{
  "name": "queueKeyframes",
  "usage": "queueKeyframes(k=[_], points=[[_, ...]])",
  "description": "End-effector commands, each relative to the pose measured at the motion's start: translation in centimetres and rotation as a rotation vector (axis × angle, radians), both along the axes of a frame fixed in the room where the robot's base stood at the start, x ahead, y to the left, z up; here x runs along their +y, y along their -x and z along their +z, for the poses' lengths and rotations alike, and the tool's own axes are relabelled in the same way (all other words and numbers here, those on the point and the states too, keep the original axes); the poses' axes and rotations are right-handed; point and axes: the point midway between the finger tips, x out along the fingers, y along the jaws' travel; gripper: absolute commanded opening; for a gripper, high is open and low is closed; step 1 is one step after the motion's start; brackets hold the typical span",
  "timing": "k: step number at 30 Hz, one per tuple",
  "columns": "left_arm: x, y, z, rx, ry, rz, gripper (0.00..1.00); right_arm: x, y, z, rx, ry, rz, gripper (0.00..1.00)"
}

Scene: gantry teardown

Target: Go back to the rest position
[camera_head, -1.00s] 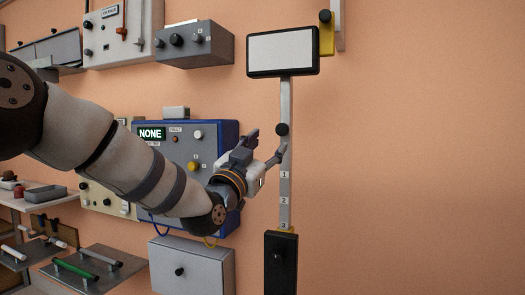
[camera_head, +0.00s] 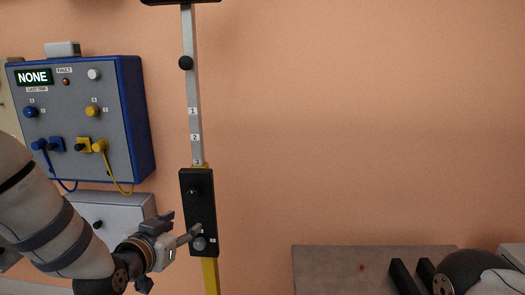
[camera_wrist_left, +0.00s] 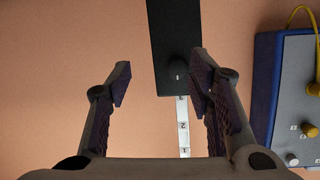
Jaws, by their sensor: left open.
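My left gripper (camera_head: 182,228) is low in the head view, by the lower end of a black block (camera_head: 197,190) with knobs on a vertical rail. In the left wrist view my left gripper (camera_wrist_left: 160,85) has its two fingers wide apart with nothing between them. The black block (camera_wrist_left: 172,40) shows beyond the fingers there, partly behind the right finger. I cannot tell whether the finger touches the block.
The numbered grey rail (camera_head: 190,90) carries a black knob (camera_head: 186,63). A blue-edged panel (camera_head: 105,120) reading NONE, with blue and yellow cables, is at left above a grey box (camera_head: 125,207). A grey table (camera_head: 330,270) is at lower right. The wall between is clear.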

Motion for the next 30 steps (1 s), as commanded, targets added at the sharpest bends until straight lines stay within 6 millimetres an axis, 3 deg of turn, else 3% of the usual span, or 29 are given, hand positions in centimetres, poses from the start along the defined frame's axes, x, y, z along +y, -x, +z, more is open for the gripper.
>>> queueKeyframes(k=[1, 3, 5, 6, 8, 9, 13, 15, 18, 22, 30], points=[[-0.2, 2.4, -4.1, 0.112, 0.007, 0.002, 0.47, 0.0, -0.2, 0.2, -0.007, 0.000, 0.000, 0.40], [-0.1, 6.5, -9.8, 0.281, 0.017, 0.015, 0.47, 0.0, -0.4, 0.4, -0.013, 0.000, 0.000, 0.40], [0.0, 10.6, -14.2, 0.425, 0.026, 0.031, 0.47, 0.0, -0.5, 0.5, -0.017, 0.000, 0.000, 0.40], [0.1, 13.7, -16.8, 0.523, 0.030, 0.043, 0.47, 0.0, -0.6, 0.6, -0.020, 0.000, 0.000, 0.40], [0.3, 18.6, -20.3, 0.670, 0.033, 0.066, 0.47, 0.0, -0.7, 0.7, -0.025, 0.000, 0.000, 0.40], [0.6, 22.1, -22.2, 0.766, 0.032, 0.082, 0.47, 0.0, -0.8, 0.8, -0.028, 0.000, 0.000, 0.40], [1.5, 34.0, -26.4, 1.077, 0.020, 0.148, 0.47, 0.0, -1.1, 1.1, -0.038, 0.000, -0.001, 0.40], [2.0, 39.8, -27.2, 1.223, 0.007, 0.186, 0.47, 0.0, -1.2, 1.2, -0.043, 0.000, -0.001, 0.40], [2.7, 46.1, -27.2, 1.378, -0.013, 0.232, 0.47, 0.0, -1.3, 1.3, -0.047, 0.000, -0.001, 0.40], [3.1, 50.0, -26.7, 1.478, -0.029, 0.264, 0.47, 0.0, -1.4, 1.4, -0.049, 0.000, -0.001, 0.40], [3.2, 50.5, -26.7, 1.492, -0.031, 0.270, 0.47, 0.0, -1.4, 1.3, -0.049, 0.000, -0.001, 0.40]])
